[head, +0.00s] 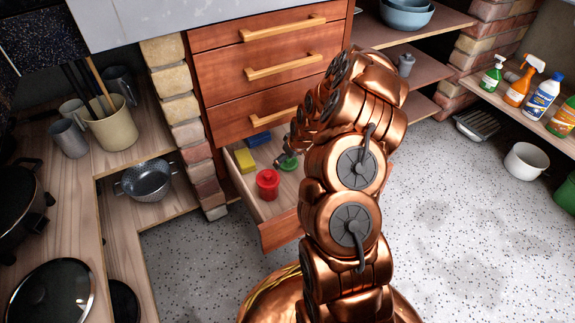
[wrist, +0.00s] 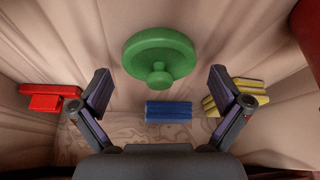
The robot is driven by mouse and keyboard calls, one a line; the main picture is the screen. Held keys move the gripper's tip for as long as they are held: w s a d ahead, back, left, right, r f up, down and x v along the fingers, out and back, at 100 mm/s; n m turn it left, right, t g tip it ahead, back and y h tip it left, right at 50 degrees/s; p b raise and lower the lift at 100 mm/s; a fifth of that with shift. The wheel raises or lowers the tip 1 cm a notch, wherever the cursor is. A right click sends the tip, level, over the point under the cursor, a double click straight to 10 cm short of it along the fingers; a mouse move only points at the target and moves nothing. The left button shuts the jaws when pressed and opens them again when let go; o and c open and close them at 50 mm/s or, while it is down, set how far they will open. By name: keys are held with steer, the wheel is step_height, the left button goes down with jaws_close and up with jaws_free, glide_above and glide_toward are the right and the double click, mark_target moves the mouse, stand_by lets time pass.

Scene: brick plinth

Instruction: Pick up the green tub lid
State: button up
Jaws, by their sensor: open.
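The green tub lid (wrist: 158,56) is round with a knob in its middle. In the wrist view it lies ahead of my gripper (wrist: 160,92), between and just beyond the two fingertips. My gripper is open and empty, its fingers spread wide. In the head view the lid (head: 289,163) lies in the open bottom drawer (head: 280,236), partly hidden by my gripper (head: 282,155), which reaches down into the drawer.
A yellow block (head: 244,160) and a blue block (head: 259,139) lie at the drawer's left side. Closed drawers (head: 265,75) rise above. The speckled floor (head: 470,240) at right is mostly clear.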

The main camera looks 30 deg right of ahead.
steer(key=shift+w+f, duration=0.1)
steer(key=shift+f, duration=0.05)
steer(key=c, duration=0.7)
steer(key=shift+c, duration=0.2)
